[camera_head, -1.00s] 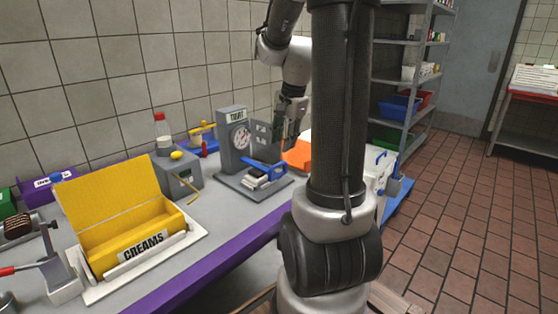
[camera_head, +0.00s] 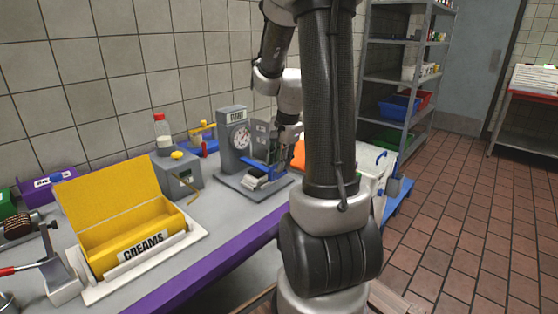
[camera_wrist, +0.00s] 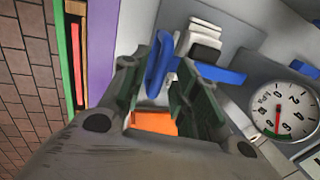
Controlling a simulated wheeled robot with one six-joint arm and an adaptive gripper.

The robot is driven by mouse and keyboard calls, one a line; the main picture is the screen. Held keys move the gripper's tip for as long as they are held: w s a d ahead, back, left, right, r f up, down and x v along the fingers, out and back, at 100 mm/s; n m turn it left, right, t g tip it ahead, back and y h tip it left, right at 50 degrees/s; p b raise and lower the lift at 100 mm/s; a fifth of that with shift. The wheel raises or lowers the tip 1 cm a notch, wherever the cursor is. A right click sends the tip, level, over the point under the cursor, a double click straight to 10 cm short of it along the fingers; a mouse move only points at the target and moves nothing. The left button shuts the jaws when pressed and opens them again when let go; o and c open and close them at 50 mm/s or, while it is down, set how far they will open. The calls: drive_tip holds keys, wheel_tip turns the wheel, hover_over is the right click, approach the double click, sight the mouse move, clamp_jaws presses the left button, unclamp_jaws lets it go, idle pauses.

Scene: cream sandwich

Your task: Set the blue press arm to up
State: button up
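The blue press arm (camera_head: 256,175) belongs to the grey press with a round dial (camera_head: 240,135) on the counter. It sits low, just above a stack of white and dark pieces (camera_head: 254,183). In the wrist view its bar (camera_wrist: 215,73) runs off to the right and its rounded blue end (camera_wrist: 157,66) lies between my fingertips. My gripper (camera_wrist: 160,78) is open around that end, with gaps visible beside it. In the head view my gripper (camera_head: 275,157) is down at the press, partly hiding the arm's far end.
An orange item (camera_head: 299,154) stands just right of the press. A grey box with a yellow knob (camera_head: 177,172) is to its left. The open yellow CREAMS bin (camera_head: 115,235) is at the front left. The counter's purple front edge (camera_head: 205,263) is clear.

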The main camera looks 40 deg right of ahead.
clamp_jaws()
drive_tip(key=shift+w+r, duration=0.1)
drive_tip(key=shift+r, duration=0.05)
